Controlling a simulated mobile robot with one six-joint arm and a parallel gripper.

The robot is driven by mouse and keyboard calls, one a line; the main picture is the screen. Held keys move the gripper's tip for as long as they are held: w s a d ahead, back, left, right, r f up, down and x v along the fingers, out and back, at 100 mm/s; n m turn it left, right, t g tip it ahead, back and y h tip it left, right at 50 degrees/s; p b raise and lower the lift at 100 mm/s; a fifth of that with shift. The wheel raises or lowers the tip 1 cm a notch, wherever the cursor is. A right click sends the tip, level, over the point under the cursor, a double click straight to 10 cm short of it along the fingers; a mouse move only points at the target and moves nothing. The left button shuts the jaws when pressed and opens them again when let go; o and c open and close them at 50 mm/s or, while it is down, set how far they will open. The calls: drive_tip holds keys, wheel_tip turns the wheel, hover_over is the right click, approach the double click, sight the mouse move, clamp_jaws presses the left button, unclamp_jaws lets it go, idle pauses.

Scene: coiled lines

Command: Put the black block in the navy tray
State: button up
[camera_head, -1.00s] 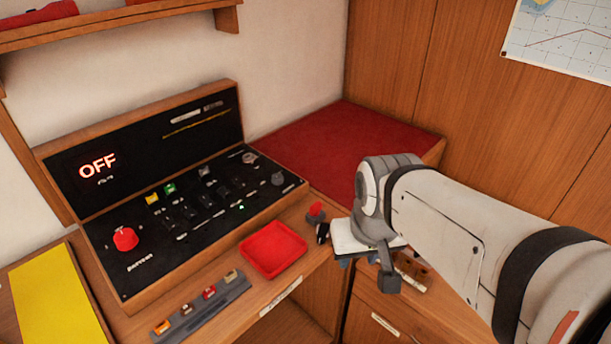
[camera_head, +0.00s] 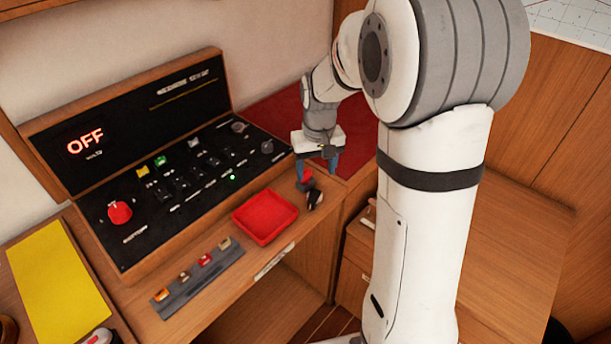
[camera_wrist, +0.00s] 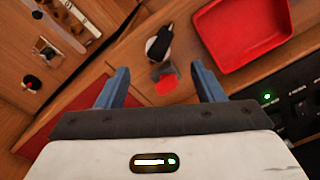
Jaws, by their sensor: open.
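My gripper (camera_head: 317,174) is open and empty above the bench edge; in the wrist view its two blue fingers (camera_wrist: 161,76) are spread apart. Below and between them is a small red-topped piece on a grey base (camera_wrist: 166,84). Just beyond it lies a small black piece with a pale part (camera_wrist: 158,45). In the head view this black piece (camera_head: 315,199) is just below the gripper; I cannot tell if it is the black block. No navy tray shows. The only clear tray is red and empty (camera_head: 265,217), left of the gripper; it also shows in the wrist view (camera_wrist: 240,30).
A black control panel (camera_head: 170,190) reading OFF stands behind the red tray. A grey strip with several small coloured pieces (camera_head: 192,285) lies in front. A yellow sheet (camera_head: 50,285) is at left. The wrist view shows small items at upper left (camera_wrist: 48,52).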

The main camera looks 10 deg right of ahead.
sight(315, 194)
drive_tip(key=shift+w+f, duration=1)
drive_tip(key=shift+w, duration=0.05)
drive_tip(key=shift+w+f, duration=0.1)
drive_tip(key=shift+f, duration=0.25)
drive_tip(key=f, duration=0.2)
drive_tip(key=f+p, duration=0.1)
drive_tip(key=f, duration=0.3)
drive_tip(key=shift+s+d+f, duration=0.15)
drive_tip(key=shift+s, duration=0.25)
drive_tip(key=shift+f, duration=0.6)
drive_tip(key=shift+c, duration=0.4)
